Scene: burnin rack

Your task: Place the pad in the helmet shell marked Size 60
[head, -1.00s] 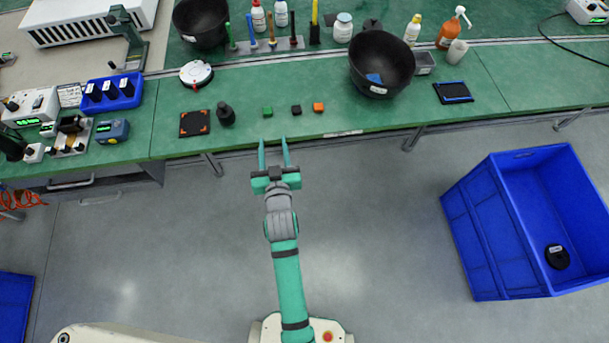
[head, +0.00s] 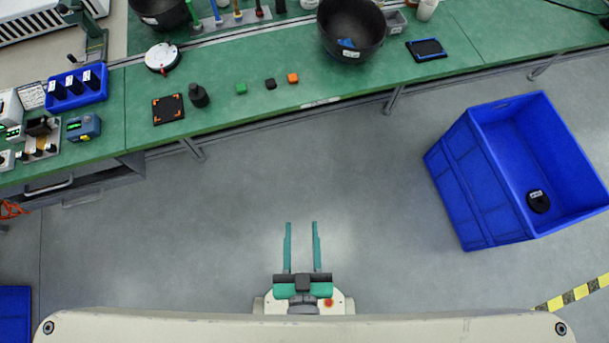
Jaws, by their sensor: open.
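Two black bowl-shaped helmet shells sit on the green bench. The right shell (head: 352,22) has a small blue piece, perhaps a pad (head: 347,43), inside and a white label on its front rim. The left shell (head: 160,10) is cut by the top edge. The label print is too small to read. Small green (head: 241,88), black (head: 271,84) and orange (head: 293,77) blocks lie in a row near the front edge; I cannot tell whether any is a pad. My gripper (head: 302,225) is open and empty above the floor, well short of the bench.
A blue crate (head: 453,183) holding a black disc (head: 538,201) stands on the floor at right. A black knob-like object (head: 198,96) and a dark square plate (head: 168,108) lie left of the blocks. Floor between gripper and bench is clear.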

